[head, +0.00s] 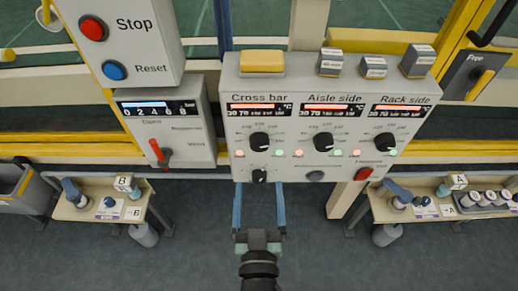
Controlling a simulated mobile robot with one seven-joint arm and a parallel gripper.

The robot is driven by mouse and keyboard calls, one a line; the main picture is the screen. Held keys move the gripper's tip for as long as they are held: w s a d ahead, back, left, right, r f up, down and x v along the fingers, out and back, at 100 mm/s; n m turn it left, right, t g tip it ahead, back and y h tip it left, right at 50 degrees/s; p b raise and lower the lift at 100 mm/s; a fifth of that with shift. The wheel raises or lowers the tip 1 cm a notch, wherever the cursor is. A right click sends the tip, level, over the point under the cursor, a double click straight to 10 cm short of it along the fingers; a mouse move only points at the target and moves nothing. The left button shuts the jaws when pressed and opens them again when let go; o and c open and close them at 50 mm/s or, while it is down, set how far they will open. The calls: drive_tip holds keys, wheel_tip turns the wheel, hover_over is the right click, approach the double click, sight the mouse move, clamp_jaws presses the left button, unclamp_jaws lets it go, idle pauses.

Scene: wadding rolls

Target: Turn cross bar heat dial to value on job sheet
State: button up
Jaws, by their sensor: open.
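The heat control box (233,165) carries three dials in a row. The cross bar dial (260,142) is the left one, a black knob under the label "Cross bar" and a red-lit display (259,107). The digits on its scale are too small to read surely. My gripper (259,187) is open, its two blue fingers pointing up at the lower left of the box, one on each side of a small black knob (259,176) below the cross bar dial. I cannot tell whether it touches the box. No job sheet is readable in this view.
The aisle side dial (323,142) and rack side dial (384,143) sit to the right. A red button (363,174) is at the lower right. A pressure panel (190,135) with a red lever (158,152) stands left. A yellow block (262,63) lies on top of the box.

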sight(260, 148)
drive_tip(key=w, duration=1.1)
drive_tip(key=shift+w, duration=0.2)
drive_tip(key=c, duration=1.4)
